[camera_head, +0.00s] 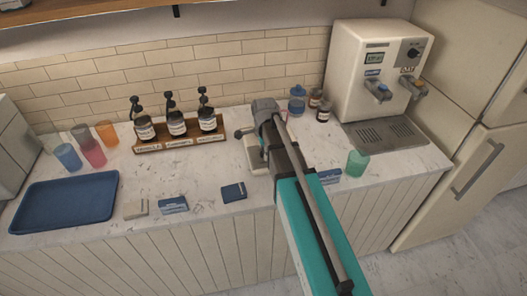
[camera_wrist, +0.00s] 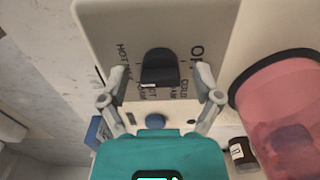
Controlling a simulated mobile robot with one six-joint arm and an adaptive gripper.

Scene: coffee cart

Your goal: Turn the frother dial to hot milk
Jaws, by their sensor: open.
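The cream frother (camera_wrist: 105,22) fills the upper middle of the wrist view. Its black dial (camera_wrist: 160,66) sits on the panel, with printed labels around it; a hot label that looks like hot milk is on the left, a cold label on the lower right. A small pale mark shows at the dial's lower edge, but I cannot tell its exact setting. My gripper (camera_wrist: 160,88) is open, with one finger on each side of the dial; contact is not clear. In the head view, my arm hides most of the frother (camera_head: 253,152).
A pink see-through jug (camera_wrist: 282,112) with a dark rim stands right of the frother. A blue button (camera_wrist: 155,121) is below the dial. A bottle rack (camera_head: 180,145) and blue tray (camera_head: 62,200) are left; the coffee machine (camera_head: 352,62) and green cup (camera_head: 357,163) are right.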

